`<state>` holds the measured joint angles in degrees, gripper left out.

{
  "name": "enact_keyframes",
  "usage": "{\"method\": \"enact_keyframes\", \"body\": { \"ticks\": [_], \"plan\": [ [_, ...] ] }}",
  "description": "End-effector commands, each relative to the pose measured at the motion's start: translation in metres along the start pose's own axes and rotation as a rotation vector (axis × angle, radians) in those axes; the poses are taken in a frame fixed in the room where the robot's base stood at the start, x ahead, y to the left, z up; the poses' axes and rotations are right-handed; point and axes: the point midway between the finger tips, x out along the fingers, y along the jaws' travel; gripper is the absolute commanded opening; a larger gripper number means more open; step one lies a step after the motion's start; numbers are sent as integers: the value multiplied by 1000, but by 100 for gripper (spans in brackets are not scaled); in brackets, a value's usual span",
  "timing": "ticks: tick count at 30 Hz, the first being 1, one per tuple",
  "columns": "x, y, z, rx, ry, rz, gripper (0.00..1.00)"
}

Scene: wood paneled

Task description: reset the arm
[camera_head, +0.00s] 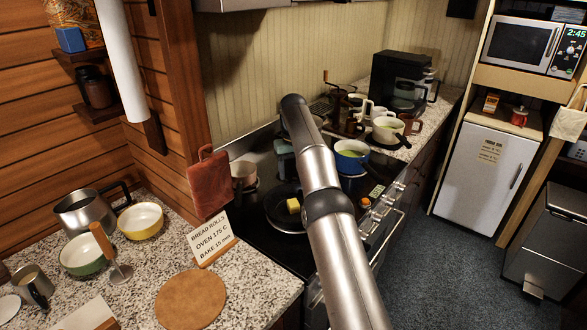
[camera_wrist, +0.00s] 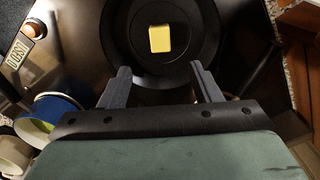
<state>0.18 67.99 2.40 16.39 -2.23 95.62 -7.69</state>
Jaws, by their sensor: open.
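My gripper (camera_wrist: 160,66) is open in the wrist view, with its two dark fingers apart and nothing between them. It points down over the stove, above a dark pan (camera_wrist: 190,68) that holds a yellow block (camera_wrist: 161,38). In the head view the yellow block (camera_head: 293,206) lies in the dark pan (camera_head: 276,216) on the black stovetop. My arm crosses the middle of the head view and bends down at its top end. It hides part of the stove and most of my gripper there.
A blue pot (camera_head: 351,158) stands right of my arm, with cups and a black coffee machine (camera_head: 405,82) behind. Left are a steel pot (camera_head: 86,212), bowls, a round board (camera_head: 190,300) and a recipe card (camera_head: 211,240).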

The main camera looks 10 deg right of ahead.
Motion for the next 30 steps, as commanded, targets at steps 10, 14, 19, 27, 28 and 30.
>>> {"method": "enact_keyframes", "body": {
  "ticks": [10,14,19,27,28,30],
  "plan": [
    [-11,-1,4,2,4,1,58],
    [-42,-6,20,9,14,6,58],
    [-86,-15,74,26,31,13,58],
    [-112,-32,212,70,56,17,58],
    [-111,-35,230,75,61,17,58],
    [-105,-40,274,87,67,17,58]
  ]
}}
